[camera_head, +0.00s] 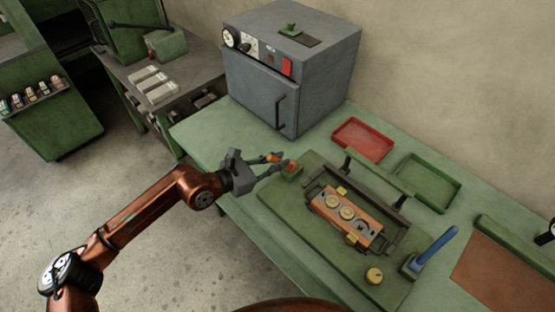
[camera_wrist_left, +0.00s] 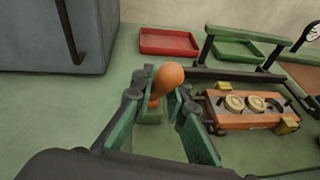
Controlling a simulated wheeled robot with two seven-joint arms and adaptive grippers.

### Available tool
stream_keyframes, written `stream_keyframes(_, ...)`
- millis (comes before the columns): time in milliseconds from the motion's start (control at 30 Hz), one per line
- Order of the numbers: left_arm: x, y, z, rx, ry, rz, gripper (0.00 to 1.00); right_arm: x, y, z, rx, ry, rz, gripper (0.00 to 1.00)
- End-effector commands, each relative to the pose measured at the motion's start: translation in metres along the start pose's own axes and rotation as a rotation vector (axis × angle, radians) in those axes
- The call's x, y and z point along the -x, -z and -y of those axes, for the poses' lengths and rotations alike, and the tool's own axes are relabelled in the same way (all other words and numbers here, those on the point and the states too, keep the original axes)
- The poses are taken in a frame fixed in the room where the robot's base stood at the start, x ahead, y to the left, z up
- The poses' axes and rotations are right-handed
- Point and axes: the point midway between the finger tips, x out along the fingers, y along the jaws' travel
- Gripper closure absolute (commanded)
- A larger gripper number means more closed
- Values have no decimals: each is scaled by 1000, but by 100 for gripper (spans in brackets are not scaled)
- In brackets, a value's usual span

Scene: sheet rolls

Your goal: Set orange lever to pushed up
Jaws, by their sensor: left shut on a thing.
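The orange lever (camera_wrist_left: 167,80) shows in the left wrist view as a rounded orange handle between my left gripper's fingers. In the head view the orange lever (camera_head: 273,158) is small, at the left end of the green base plate (camera_head: 280,206), by a small green block with an orange top. My left gripper (camera_head: 270,166) reaches in from the left and is shut on the lever. The left gripper (camera_wrist_left: 158,112) hides the lever's lower part in the wrist view. My right gripper is not in view.
An orange block with round dials (camera_head: 345,208) sits in a dark frame on the plate. A blue lever (camera_head: 436,248) and yellow knob (camera_head: 374,275) stand at its right. A grey oven (camera_head: 290,75), red tray (camera_head: 362,139) and green tray (camera_head: 427,181) are behind.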

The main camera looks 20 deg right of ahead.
Motion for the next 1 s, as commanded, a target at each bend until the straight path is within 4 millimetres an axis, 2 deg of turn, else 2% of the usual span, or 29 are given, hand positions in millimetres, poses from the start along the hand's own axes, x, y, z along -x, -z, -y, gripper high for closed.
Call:
stream_keyframes(167,1,2,-1,0,-2,-3,100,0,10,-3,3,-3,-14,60)
stream_keyframes(200,1,2,-1,1,-2,-3,85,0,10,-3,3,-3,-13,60)
stream_keyframes(433,0,2,0,1,0,-4,69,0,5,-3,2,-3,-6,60)
stream_keyframes(767,3,2,0,1,0,-4,68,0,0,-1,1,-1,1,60)
stream_keyframes(867,13,2,-1,1,-1,-4,68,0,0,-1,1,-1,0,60)
stream_keyframes(1000,39,3,-1,1,-2,-6,68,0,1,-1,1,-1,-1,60)
